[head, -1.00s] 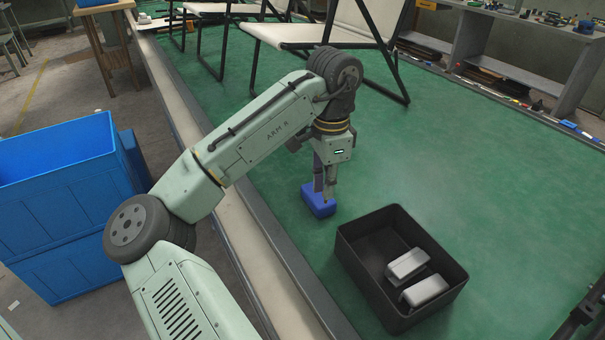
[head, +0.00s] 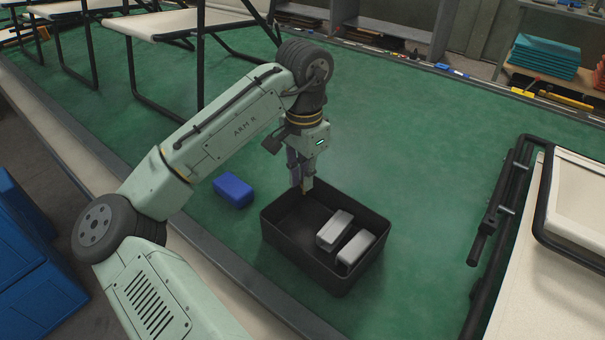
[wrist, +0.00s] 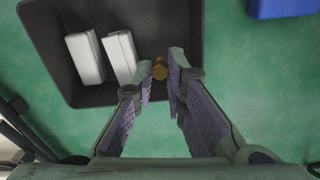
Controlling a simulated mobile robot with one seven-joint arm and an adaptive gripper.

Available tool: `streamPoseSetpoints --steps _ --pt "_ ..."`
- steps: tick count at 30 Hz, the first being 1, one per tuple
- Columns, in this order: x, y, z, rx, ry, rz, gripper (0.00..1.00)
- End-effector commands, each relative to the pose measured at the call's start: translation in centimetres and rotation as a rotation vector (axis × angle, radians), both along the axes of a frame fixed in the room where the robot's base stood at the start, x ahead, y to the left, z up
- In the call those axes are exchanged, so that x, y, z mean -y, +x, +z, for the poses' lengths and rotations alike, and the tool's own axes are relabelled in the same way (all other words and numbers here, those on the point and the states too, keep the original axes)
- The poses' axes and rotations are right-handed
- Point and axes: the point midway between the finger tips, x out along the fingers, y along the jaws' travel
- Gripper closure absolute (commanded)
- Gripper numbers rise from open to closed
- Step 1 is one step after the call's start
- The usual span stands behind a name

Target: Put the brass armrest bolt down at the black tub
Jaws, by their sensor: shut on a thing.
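The brass armrest bolt (wrist: 159,69) is a small brass-coloured piece between my fingertips in the wrist view. My gripper (wrist: 161,80) is shut on it; in the head view the gripper (head: 304,187) points down. The black tub (head: 292,247) is open-topped and lies below the fingers. My fingertips are at its far-left part, and the wrist view shows them against the tub (wrist: 42,50) close to its side wall. I cannot tell how far above the tub floor the bolt is. In the head view the fingers mostly hide it.
Two light grey blocks (head: 334,229) (head: 355,247) lie in the tub's right part. A blue block (head: 233,190) sits on the green mat left of the tub. A lounger frame with a cream panel (head: 575,215) stands at the right. The tub's left part is clear.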

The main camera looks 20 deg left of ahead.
Motion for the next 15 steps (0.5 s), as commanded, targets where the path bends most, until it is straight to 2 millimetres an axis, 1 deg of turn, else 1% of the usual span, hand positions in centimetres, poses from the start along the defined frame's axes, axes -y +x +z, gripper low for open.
streamPoseSetpoints --steps 2,5,15 --pt "0.1 0.0 -0.1 0.001 -0.003 0.003 1.0" --pt "0.0 0.0 -1.0 0.0 -0.002 0.003 1.0" --pt "0.0 0.0 -5.1 0.0 -0.001 0.003 1.0"
